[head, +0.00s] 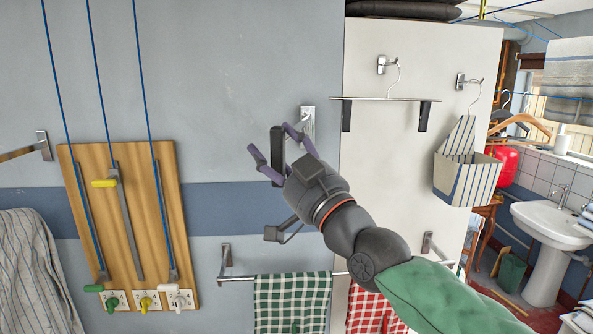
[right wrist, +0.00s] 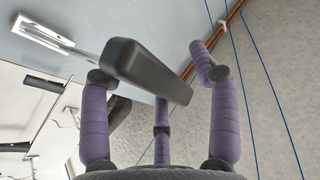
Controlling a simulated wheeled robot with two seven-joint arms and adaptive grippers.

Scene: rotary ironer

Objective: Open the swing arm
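The swing arm is folded at the grey wall, with a metal bracket (head: 308,122) and a long dark handle (head: 277,146). In the right wrist view, the handle (right wrist: 145,68) crosses in front of my fingers, and its metal arm (right wrist: 85,53) runs back to the wall bracket (right wrist: 45,32). My right gripper (head: 270,139) is open, its purple fingers spread around the handle. In the right wrist view, the left fingertip seems close to or touching the handle, and the right finger stands apart from it. My left gripper is not in view.
A wooden board (head: 135,225) with cords and coloured knobs hangs at left. A rail (head: 237,279) with checked towels is below my right arm. A white panel (head: 375,160) carries a folding rack (head: 385,99) and a striped bag (head: 466,175). A sink (head: 548,222) stands far right.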

